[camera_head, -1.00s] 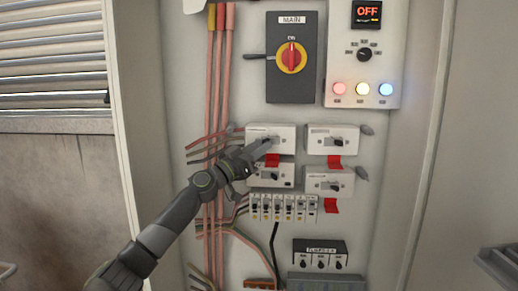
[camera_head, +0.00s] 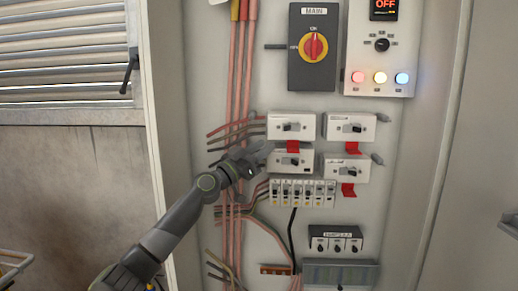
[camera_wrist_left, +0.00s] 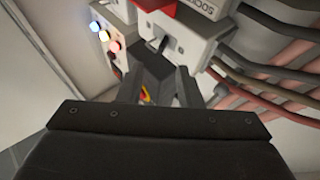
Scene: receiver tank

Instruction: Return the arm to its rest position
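My left arm (camera_head: 165,235) reaches in from the lower left of the head view, still extended toward the panel. My left gripper (camera_head: 264,153) is in front of the panel, at the left edge of the lower-left switch box (camera_head: 291,162). It looks empty. In the left wrist view its two fingers (camera_wrist_left: 157,90) stand apart, with the red and yellow main switch (camera_wrist_left: 145,94) showing between them. Whether the gripper touches the switch box or only overlaps it in view, I cannot tell. My right arm and gripper are out of view.
The upper-left switch box (camera_head: 291,127), two right-hand boxes and a breaker row (camera_head: 302,193) are close by. Pink cables (camera_head: 241,80) run left of them. The main switch box (camera_head: 314,47) and a display reading OFF (camera_head: 385,9) are above. Space before the shuttered wall (camera_head: 65,60) looks clear.

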